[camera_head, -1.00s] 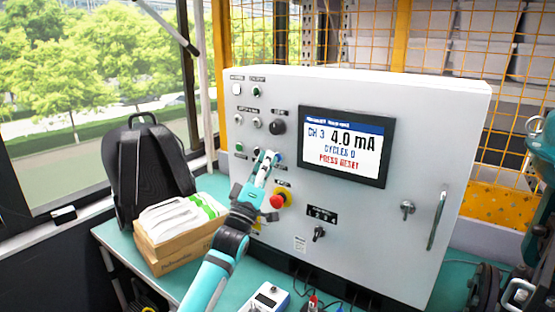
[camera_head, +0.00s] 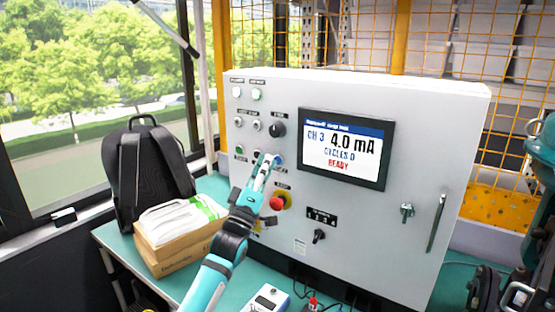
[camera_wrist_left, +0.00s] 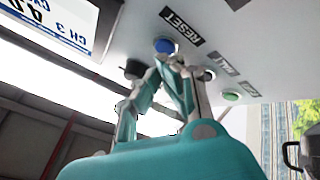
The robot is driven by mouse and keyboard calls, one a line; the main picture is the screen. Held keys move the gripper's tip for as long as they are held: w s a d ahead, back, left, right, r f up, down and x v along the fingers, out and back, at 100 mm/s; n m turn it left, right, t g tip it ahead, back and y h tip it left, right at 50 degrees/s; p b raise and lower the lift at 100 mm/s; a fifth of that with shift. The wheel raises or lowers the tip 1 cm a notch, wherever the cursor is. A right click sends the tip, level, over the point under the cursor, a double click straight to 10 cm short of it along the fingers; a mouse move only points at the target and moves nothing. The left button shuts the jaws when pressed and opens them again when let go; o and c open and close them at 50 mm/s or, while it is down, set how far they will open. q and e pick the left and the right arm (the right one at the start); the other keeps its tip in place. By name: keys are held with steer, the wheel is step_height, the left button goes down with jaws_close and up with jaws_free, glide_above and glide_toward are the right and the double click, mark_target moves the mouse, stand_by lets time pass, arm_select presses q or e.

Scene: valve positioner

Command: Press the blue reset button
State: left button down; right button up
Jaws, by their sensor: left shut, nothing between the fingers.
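The blue reset button (camera_head: 278,159) is on the white control cabinet's front, left of the screen. In the left wrist view the blue button (camera_wrist_left: 164,46) sits beside a black RESET label (camera_wrist_left: 181,25). My left gripper (camera_head: 266,160) is shut and empty, its tips just left of the button in the head view. In the wrist view the shut left gripper (camera_wrist_left: 168,60) has its tips right by the button's edge; I cannot tell whether they touch it. The screen (camera_head: 344,147) reads CH 3, 4.0 mA, CYCLES 0, READY. My right gripper is out of view.
Close to the button are a black knob (camera_head: 277,129), a green button (camera_head: 239,149) and a red emergency stop (camera_head: 277,203) on yellow. A selector switch (camera_head: 319,236) is lower right. A cardboard box (camera_head: 178,256) and a backpack (camera_head: 148,165) stand left of the cabinet.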

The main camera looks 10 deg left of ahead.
arm_select(q)
steer(key=shift+s+a, duration=0.15)
steer(key=shift+s, duration=0.15)
steer(key=s+p, duration=0.1)
steer(key=s+a+p, duration=0.1)
steer(key=s, duration=0.2)
steer(key=shift+s+a+p, duration=0.3)
steer(key=shift+a+p, duration=0.05)
steer(key=shift+p, duration=0.05)
stand_by(0.5)
